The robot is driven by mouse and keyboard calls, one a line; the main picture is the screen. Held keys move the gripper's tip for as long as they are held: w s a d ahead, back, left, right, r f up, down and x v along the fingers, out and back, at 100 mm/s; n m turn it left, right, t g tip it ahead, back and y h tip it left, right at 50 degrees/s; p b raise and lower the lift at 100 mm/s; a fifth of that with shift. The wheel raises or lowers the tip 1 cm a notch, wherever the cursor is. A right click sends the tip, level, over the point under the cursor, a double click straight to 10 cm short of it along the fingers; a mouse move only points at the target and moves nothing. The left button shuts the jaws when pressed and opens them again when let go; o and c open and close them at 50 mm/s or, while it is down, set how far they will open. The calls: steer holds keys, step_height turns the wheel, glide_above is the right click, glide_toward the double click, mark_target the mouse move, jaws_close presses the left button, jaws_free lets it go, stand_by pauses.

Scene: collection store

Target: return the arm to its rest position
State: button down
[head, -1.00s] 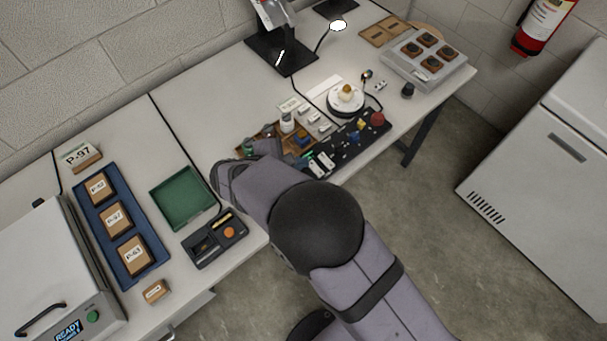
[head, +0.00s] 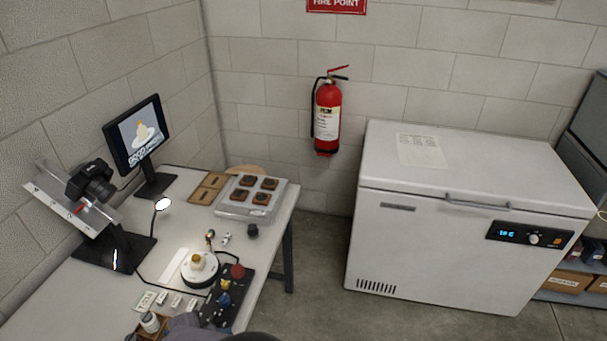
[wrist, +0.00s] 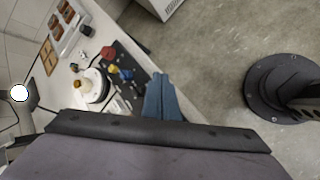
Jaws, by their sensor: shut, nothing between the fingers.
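My gripper (wrist: 160,78) shows in the wrist view as a blue-grey tapered shape beyond the dark bar of my wrist. Its fingers are together and hold nothing. It is over the front edge of the workbench (head: 62,300), beside the black control panel (wrist: 124,66), with floor to its right. In the head view only a small part of my arm shows at the bottom edge, and my gripper is out of that view. A white round stand (head: 200,270) with a small yellowish object on it is on the bench; it also shows in the wrist view (wrist: 92,97).
A camera on a stand (head: 92,182), a monitor (head: 138,133) and a grey tray of brown pieces (head: 245,210) occupy the bench. A white chest freezer (head: 440,245) stands right, past open floor (head: 320,290). A fire extinguisher (head: 327,115) hangs on the wall.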

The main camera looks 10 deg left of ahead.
steer(key=w+d+r+m+g+h, duration=0.1)
steer(key=w+d+m+g, duration=0.2)
steer(key=d, duration=0.5)
steer(key=w+d+r+m, duration=0.2)
steer(key=d+m, duration=0.2)
steer(key=d, duration=0.4)
steer(key=w+d+r+m+g+h, duration=0.1)
steer(key=w+d+m+g, duration=0.2)
steer(key=d, duration=0.5)
steer(key=s+d+r+m+g+y, duration=0.1)
steer(key=s+d+m, duration=0.4)
steer(key=d+m, duration=0.2)
steer(key=s+d+r+m+y, duration=0.1)
steer(key=s+d+m+y, duration=0.1)
steer(key=s+d+m, duration=0.2)
steer(key=shift+s+d+r+m+g, duration=0.3)
steer(key=shift+d+m, duration=1.4)
steer(key=shift+d, duration=2.05)
steer(key=shift+f, duration=0.1)
